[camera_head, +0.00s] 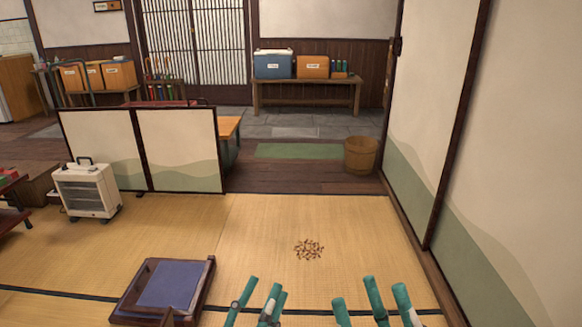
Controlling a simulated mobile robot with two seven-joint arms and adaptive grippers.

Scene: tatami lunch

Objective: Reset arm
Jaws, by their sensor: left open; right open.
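My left gripper (263,288) shows at the bottom edge, its teal fingers spread apart and pointing up the picture over the tatami. My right gripper (369,292) is beside it to the right, also with its teal fingers apart. I see nothing held between the fingers of either one. The wrists and most of both arms are outside the picture.
A dark-framed seat with a blue cushion (170,285) lies left of my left gripper. Brown scattered bits (309,249) lie on the tatami ahead. A white heater (87,190) and a folding screen (180,150) stand left. A sliding panel wall (500,220) closes the right.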

